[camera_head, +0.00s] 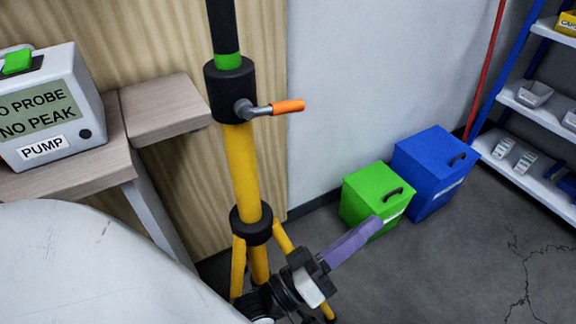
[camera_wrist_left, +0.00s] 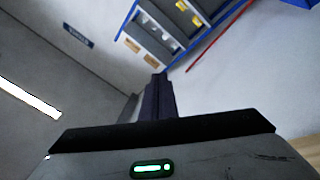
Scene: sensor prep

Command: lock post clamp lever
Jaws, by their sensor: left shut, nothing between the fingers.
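A yellow tripod post (camera_head: 241,170) stands upright near the middle of the head view. A black clamp collar (camera_head: 228,90) wraps its upper part, with a green band and a dark tube above. The clamp lever (camera_head: 285,107) sticks out to the right of the collar, roughly level, with an orange tip. My left gripper (camera_head: 372,228) is low and right of the post, well below the lever and apart from it. Its purple fingers are together and empty. They also show in the left wrist view (camera_wrist_left: 158,95), which holds neither post nor lever. My right gripper is not in view.
A pump box (camera_head: 45,110) sits on a wooden bench (camera_head: 75,178) at left. A green box (camera_head: 370,190) and a blue box (camera_head: 430,165) stand on the floor by the wall. A blue-framed shelf (camera_head: 520,100) is at right. The space right of the lever looks clear.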

